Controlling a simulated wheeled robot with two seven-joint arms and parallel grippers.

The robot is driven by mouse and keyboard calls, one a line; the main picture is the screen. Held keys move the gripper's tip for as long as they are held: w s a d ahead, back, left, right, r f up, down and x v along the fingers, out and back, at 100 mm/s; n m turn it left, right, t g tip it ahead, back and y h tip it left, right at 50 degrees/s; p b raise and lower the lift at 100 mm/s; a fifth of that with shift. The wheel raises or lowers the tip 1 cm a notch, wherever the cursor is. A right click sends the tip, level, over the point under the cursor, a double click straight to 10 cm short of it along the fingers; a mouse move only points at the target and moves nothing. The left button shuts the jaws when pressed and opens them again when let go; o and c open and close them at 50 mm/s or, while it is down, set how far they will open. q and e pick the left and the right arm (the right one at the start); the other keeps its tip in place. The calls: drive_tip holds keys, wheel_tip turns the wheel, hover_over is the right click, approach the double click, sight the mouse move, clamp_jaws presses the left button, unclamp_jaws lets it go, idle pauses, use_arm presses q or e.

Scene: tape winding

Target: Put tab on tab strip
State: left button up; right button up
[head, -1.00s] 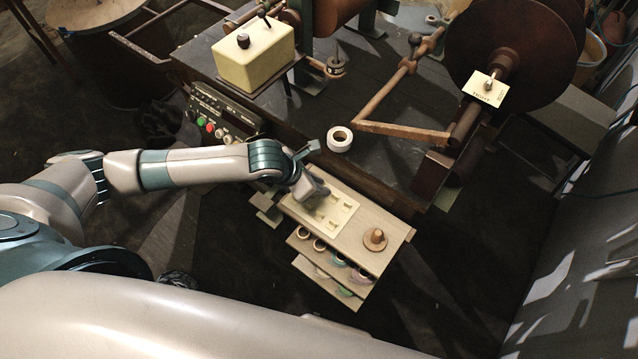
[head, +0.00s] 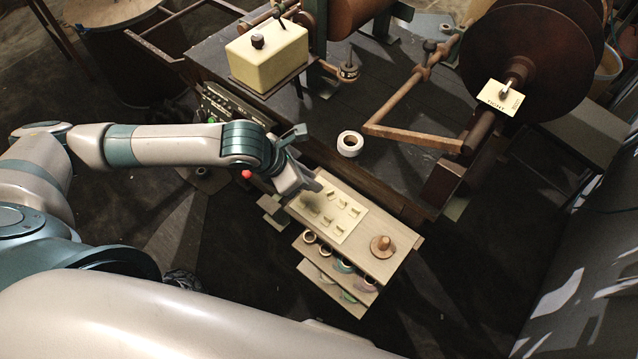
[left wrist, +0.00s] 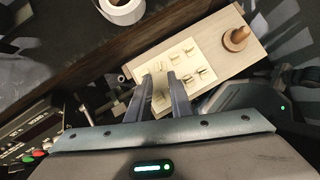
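The tab strip (head: 352,228) is a flat cream plate on a small wooden shelf stand, with several small cream tabs on it in rows. It also shows in the left wrist view (left wrist: 206,52). My left gripper (head: 308,187) is above the upper left end of the plate. In the left wrist view its two fingers (left wrist: 164,78) stand apart, with something pale showing between them. I cannot tell whether that is a tab in the grip or the plate beyond.
A wooden peg on a round base (head: 381,246) stands on the stand's right end. Rings of tape (head: 343,264) lie on the shelf below. A white tape roll (head: 350,143) sits on the dark machine table (head: 300,125) behind.

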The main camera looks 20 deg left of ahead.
use_arm(q)
drive_tip(key=v, duration=0.2)
drive_tip(key=shift+s+a+r, duration=0.1)
drive_tip(key=shift+r, duration=0.15)
use_arm(e)
drive_tip(key=shift+w+a+r, duration=0.1)
drive_tip(key=shift+w+a, duration=0.1)
drive_tip(key=shift+w, duration=0.25)
drive_tip(key=shift+s, duration=0.15)
drive_tip(key=shift+w, duration=0.45)
drive_tip(key=shift+s, duration=0.15)
drive_tip(key=shift+s, duration=0.6)
drive_tip(key=shift+w, duration=0.1)
